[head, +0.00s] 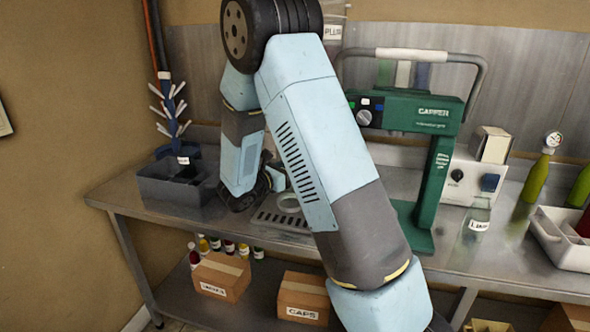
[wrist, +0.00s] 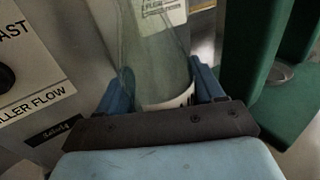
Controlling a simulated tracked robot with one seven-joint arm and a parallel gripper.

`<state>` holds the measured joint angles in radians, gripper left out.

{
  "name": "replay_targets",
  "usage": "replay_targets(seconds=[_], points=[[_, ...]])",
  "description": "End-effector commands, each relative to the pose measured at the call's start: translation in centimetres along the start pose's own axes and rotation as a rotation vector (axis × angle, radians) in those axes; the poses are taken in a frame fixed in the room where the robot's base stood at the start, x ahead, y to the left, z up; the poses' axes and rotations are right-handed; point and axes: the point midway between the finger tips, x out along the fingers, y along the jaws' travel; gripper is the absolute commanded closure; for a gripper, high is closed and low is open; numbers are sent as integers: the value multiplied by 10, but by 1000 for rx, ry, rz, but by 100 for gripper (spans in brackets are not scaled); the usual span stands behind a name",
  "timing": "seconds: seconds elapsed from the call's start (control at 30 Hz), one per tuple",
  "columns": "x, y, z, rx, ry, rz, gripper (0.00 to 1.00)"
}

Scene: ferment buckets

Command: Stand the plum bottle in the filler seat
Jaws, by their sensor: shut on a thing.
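In the wrist view my gripper (wrist: 163,88) is shut on a clear, greenish glass bottle (wrist: 150,60), with one blue finger on each side. A white band with partly hidden dark lettering shows low on the bottle; I cannot read it as plum. In the head view my gripper is mostly hidden behind my own arm, and I cannot make out the held bottle. A pale ring (head: 288,202), perhaps the filler seat, shows by a slotted drip tray (head: 280,220). A "FILLER FLOW" panel (wrist: 35,85) is at left in the wrist view.
The green capper (head: 436,165) stands right of my arm; it also shows in the wrist view (wrist: 250,60). A labelled clear bottle (head: 478,216), a green bottle (head: 535,180) and a white tray (head: 550,235) are further right. A grey bin (head: 165,187) with a bottle rack stands left.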

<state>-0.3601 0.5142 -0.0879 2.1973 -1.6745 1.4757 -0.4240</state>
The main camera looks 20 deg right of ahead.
Motion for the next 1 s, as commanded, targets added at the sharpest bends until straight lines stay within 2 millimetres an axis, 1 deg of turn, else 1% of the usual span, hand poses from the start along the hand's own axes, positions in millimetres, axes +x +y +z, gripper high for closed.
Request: replay_targets(seconds=[1.0], points=[[0,0,-7,0,0,-1,72]])
